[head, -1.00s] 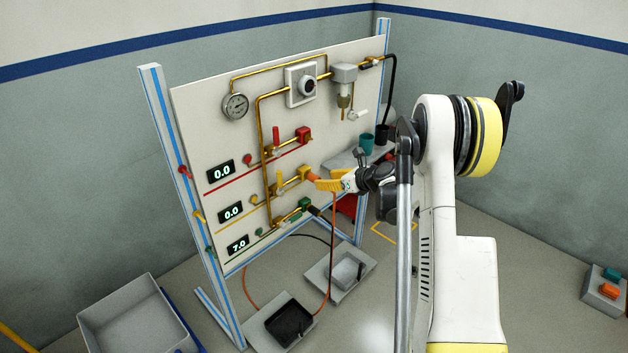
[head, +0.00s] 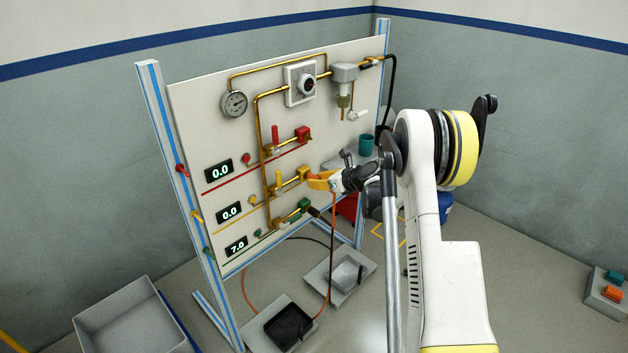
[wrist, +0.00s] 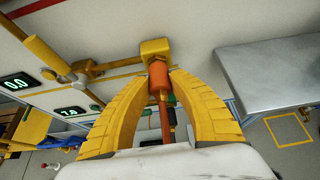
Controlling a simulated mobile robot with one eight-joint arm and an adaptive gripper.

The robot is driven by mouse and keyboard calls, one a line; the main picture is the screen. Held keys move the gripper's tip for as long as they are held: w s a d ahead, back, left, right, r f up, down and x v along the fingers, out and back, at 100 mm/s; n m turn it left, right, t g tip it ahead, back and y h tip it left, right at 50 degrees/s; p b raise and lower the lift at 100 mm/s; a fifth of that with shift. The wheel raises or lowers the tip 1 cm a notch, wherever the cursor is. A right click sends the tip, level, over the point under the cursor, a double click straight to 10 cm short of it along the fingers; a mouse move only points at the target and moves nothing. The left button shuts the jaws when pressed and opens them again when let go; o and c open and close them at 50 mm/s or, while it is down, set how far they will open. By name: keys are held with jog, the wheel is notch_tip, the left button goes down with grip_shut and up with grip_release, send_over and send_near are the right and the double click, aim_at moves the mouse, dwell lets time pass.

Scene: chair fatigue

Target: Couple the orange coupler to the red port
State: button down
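The orange coupler (wrist: 158,80) sits at the yellow port (wrist: 154,48) in the wrist view, with an orange hose (wrist: 172,120) running from its rear. My gripper (wrist: 159,72) has its yellow fingers on either side of the coupler, tips close to its sides. I cannot tell whether they touch it. In the head view my gripper (head: 311,180) is at the yellow port (head: 303,173) and mostly hides the coupler. The red port (head: 302,134) is above the yellow port on the panel, with nothing plugged into it that I can see.
The green port (head: 304,205) is below, with a dark coupler (head: 314,212) at it. Red (head: 275,135) and yellow (head: 279,181) valve handles stand left of their ports. A grey shelf (wrist: 265,72) is to the right in the wrist view. Trays (head: 340,277) lie on the floor.

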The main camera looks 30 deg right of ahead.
jog(key=shift+s, duration=0.2)
jog(key=shift+s+d+b, duration=0.2)
jog(key=shift+s+d, duration=0.1)
jog(key=shift+s, duration=0.4)
jog(key=shift+s+d+b, duration=0.15)
jog(key=shift+s+d, duration=0.1)
jog(key=shift+s, duration=0.4)
jog(key=s, duration=0.2)
jog(key=s+d, duration=0.1)
jog(key=shift+s+d+b, duration=0.2)
jog(key=shift+s+b, duration=0.15)
jog(key=shift+b, duration=0.05)
